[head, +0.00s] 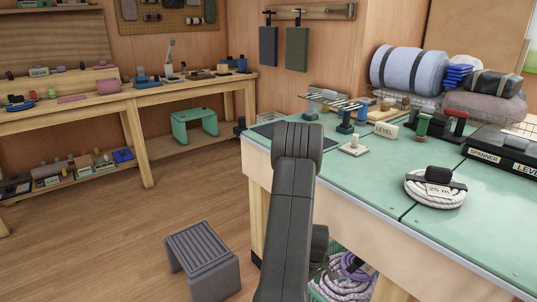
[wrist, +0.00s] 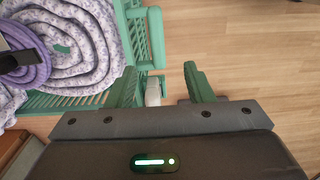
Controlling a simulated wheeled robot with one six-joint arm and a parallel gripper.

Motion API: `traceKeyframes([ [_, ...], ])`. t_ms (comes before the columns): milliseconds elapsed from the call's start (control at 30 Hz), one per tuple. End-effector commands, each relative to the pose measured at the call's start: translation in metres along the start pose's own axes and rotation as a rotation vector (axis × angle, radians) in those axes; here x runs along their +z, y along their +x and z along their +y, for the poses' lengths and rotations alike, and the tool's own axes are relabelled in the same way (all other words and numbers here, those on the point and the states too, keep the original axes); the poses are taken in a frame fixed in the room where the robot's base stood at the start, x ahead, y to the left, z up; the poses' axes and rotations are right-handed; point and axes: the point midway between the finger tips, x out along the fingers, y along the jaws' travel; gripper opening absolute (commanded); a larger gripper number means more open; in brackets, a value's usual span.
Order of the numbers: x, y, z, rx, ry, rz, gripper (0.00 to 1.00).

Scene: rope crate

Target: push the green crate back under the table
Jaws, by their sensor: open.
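The green crate (wrist: 131,38) fills the upper left of the wrist view. It has slatted sides and a raised handle-like bar (wrist: 157,36) on its right side. A white-and-lilac coiled rope (wrist: 62,45) and a purple coil (wrist: 25,62) lie in it. My gripper (wrist: 159,70) is open at the crate's right side. The left finger is close against or over the crate's edge; the right finger is over bare floor. I cannot tell whether they touch the crate. In the head view the ropes (head: 345,285) show low beside the green-topped table (head: 390,200); my arm hides most of the crate.
A grey step stool (head: 202,258) stands on the floor left of the table. The wooden floor (head: 100,240) between it and the back bench (head: 150,97) is clear. A table leg (head: 257,215) stands at the near left corner. A rope coil (head: 435,190) lies on the tabletop.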

Motion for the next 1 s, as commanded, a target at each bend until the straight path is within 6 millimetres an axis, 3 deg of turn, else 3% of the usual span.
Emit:
traceKeyframes([
  [600,0.000,0.121,0.002,-0.002,-0.009,-0.001,0.47],
  [800,0.000,0.142,0.003,-0.001,-0.009,-0.001,0.47],
  [1000,0.000,0.148,0.004,0.000,-0.009,0.000,0.47],
])
